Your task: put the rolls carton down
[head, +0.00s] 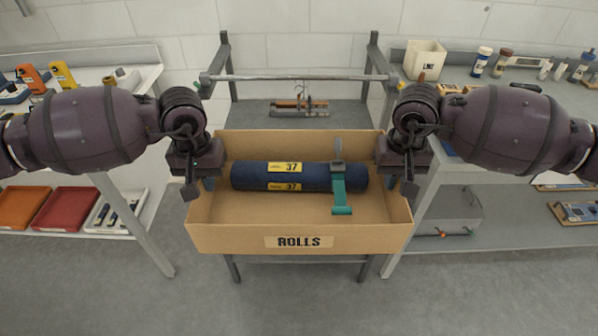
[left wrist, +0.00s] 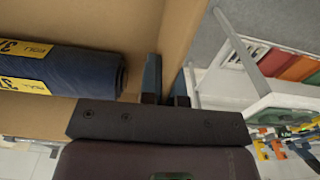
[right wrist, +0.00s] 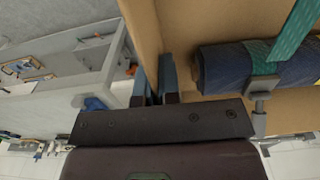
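The rolls carton (head: 299,226) is an open cardboard box labelled ROLLS, held level between my two arms in the head view. A dark blue roll (head: 255,178) with yellow 37 labels lies in it, with a teal strap and grey clamp (head: 339,182) around its right part. My left gripper (left wrist: 165,85) is shut on the carton's left wall, one finger inside and one outside. My right gripper (right wrist: 152,85) is shut on the carton's right wall in the same way. The carton's underside is hidden.
A grey metal stand (head: 320,115) with a crossbar is behind the carton. A left bench (head: 140,85) carries orange and yellow devices, with red trays (head: 70,208) on its lower shelf. A right bench (head: 430,190) holds bottles and a white bin (head: 424,60). Open floor lies in front.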

